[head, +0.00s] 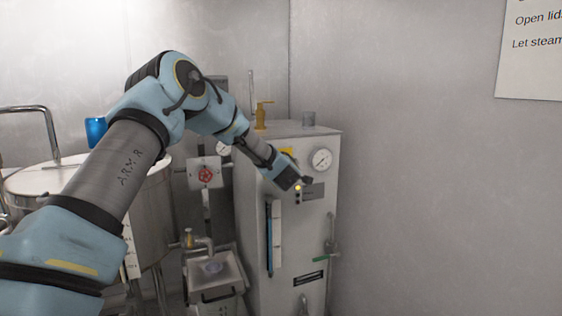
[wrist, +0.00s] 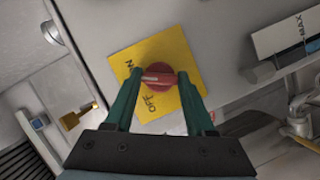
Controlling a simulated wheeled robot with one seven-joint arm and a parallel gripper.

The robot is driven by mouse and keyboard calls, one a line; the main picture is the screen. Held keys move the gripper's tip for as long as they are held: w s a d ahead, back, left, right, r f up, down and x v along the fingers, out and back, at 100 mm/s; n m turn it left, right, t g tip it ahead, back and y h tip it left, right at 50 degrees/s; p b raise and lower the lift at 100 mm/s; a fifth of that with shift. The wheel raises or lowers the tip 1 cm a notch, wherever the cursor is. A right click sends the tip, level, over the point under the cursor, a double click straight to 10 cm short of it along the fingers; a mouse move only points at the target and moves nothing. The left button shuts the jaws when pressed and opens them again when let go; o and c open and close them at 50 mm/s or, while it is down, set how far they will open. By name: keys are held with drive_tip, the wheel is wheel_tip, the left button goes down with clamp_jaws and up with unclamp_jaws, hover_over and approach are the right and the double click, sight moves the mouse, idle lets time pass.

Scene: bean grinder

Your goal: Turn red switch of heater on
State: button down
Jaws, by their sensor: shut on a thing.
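The heater (head: 315,225) is a pale upright cabinet right of the middle in the head view. In the wrist view, the red switch (wrist: 160,85) sits on a yellow plate (wrist: 182,50) printed ON and OFF. Its pale pointer mark lies toward the left, near the gap between the two words; I cannot tell its exact setting. My gripper (wrist: 157,76) has one green finger on each side of the switch and is shut on it. In the head view my gripper (head: 303,181) is at the heater's front and hides the switch; a corner of the yellow plate (head: 287,150) shows.
A steel tank (head: 150,215) stands left. Space right of the heater is clear.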

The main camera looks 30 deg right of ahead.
drive_tip(key=m+y+p, duration=0.1)
drive_tip(key=m+p, duration=0.1)
drive_tip(key=p, duration=0.1)
drive_tip(key=shift+r, duration=0.1)
idle(0.6)
drive_tip(key=shift+c, duration=1.2)
unclamp_jaws()
drive_tip(key=b+v, duration=0.3)
drive_tip(key=v, duration=0.8)
drive_tip(key=shift+d+b, duration=0.15)
drive_tip(key=shift+b, duration=0.15)
drive_tip(key=shift+r, duration=0.1)
drive_tip(key=shift+w, duration=0.1)
